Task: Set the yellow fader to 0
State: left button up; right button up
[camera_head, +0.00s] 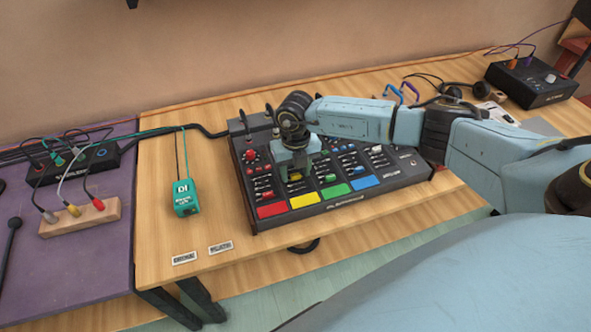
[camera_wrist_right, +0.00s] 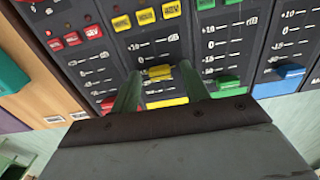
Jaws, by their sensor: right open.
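The mixer (camera_head: 330,180) is a dark panel with red, yellow, green and blue columns. The yellow fader (camera_wrist_right: 160,72) is a small yellow cap in the yellow column, seen in the right wrist view. My right gripper (camera_head: 298,172) is over the yellow column, pointing down. In the wrist view its two green fingers (camera_wrist_right: 160,80) are open, one on each side of the cap; contact cannot be told. In the head view the arm hides part of the panel. My left gripper is out of view.
The green fader (camera_wrist_right: 228,82) and blue fader (camera_wrist_right: 290,71) stand to the right of the fingers. A teal DI box (camera_head: 185,198) lies left of the mixer. Two small labels (camera_head: 220,247) lie on the clear front-left wood. A black box (camera_head: 530,80) stands far right.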

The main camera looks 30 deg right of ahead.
grip_shut()
jog(key=shift+w, duration=0.1)
jog(key=shift+w+d+b, duration=0.2)
jog(key=shift+w+b, duration=0.55)
jog(key=shift+w, duration=0.05)
grip_release()
notch_tip(320, 180, up, 14)
jog(key=shift+f, duration=0.25)
